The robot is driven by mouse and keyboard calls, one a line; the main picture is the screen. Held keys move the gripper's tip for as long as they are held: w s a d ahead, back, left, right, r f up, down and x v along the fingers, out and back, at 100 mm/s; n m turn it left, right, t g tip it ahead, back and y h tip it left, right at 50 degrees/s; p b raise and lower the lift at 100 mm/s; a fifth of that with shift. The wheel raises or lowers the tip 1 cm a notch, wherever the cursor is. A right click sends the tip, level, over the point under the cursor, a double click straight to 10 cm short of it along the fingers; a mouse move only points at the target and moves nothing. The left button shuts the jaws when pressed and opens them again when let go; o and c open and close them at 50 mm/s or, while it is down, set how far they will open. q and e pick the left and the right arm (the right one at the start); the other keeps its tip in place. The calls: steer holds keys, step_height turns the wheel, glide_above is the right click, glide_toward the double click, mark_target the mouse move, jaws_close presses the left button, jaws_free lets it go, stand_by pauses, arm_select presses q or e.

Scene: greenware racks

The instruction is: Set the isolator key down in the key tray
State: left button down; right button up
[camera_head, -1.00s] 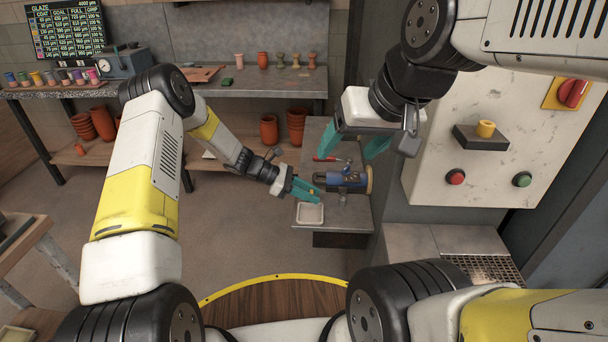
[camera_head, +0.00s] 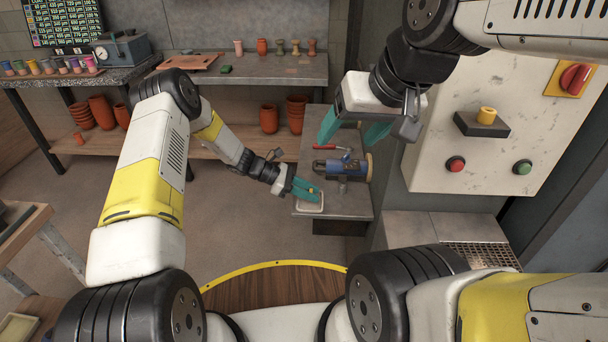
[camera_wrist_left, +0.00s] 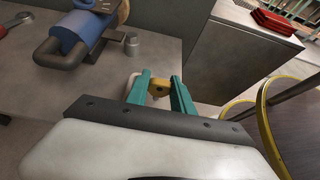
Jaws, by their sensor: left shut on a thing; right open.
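My left gripper (camera_head: 307,191) has teal fingers and is shut on the yellow isolator key (camera_wrist_left: 158,88), of which only a small part shows between the fingertips. The gripper is over the key tray (camera_head: 309,207), a small pale tray at the front left of the grey bench. In the left wrist view the tray (camera_wrist_left: 132,80) is mostly hidden behind the fingers. I cannot tell whether the key touches the tray. My right gripper (camera_head: 351,131) is open and empty, above the back of the bench.
A blue device (camera_head: 340,167) stands on the bench right behind the tray, with a small metal cylinder (camera_wrist_left: 132,43) near it. A red-handled tool (camera_head: 330,147) lies farther back. A wall panel (camera_head: 480,140) with a yellow knob, red and green buttons and a red switch stands at right.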

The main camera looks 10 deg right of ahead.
arm_select(q)
steer(key=shift+f, duration=0.35)
steer(key=c, duration=1)
jaws_free()
steer(key=shift+c, duration=0.2)
